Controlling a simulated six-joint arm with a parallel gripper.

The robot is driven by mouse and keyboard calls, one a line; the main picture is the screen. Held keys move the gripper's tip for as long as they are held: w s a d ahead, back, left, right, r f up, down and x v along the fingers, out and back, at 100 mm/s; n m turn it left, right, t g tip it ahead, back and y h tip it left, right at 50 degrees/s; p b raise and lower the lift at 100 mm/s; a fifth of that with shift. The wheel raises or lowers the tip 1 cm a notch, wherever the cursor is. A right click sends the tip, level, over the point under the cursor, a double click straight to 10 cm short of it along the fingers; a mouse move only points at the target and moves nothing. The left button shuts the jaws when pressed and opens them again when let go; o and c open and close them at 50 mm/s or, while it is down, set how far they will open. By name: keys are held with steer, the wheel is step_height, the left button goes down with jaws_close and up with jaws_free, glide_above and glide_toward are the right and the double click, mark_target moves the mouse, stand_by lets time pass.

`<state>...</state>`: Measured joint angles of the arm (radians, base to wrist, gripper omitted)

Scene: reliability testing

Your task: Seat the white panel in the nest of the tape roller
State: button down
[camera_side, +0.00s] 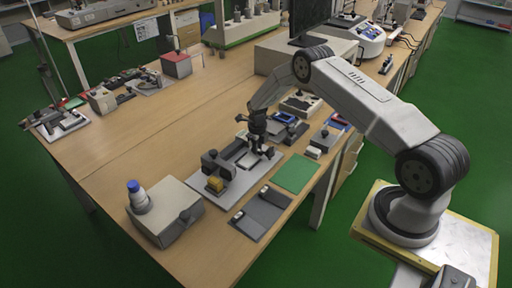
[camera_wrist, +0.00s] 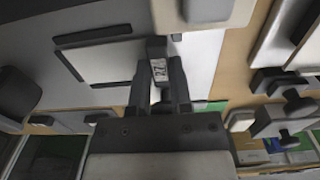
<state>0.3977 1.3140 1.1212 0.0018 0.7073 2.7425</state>
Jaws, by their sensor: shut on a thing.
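The tape roller (camera_side: 215,163) stands on a pale base plate on the bench, with a yellow block at its front. Its dark-framed nest (camera_wrist: 98,37) lies left of my fingers in the wrist view. The white panel (camera_wrist: 105,62) shows there as a pale flat piece within dark bars, and also in the side view (camera_side: 249,160). My gripper (camera_side: 262,150) is low over the right end of the plate. In the wrist view my gripper (camera_wrist: 158,85) is shut on a small dark tab with a printed white label, at the panel's edge. Whether the panel lies flat is unclear.
A green mat (camera_side: 295,173) lies right of the plate. Dark grey pads (camera_side: 260,214) with small pale tabs lie in front. Other fixtures stand behind my gripper.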

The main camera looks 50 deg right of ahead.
stand_by(0.4)
steer(key=shift+c, duration=2.3)
jaws_free()
steer(key=shift+r, duration=2.95)
steer(key=shift+r, duration=0.1)
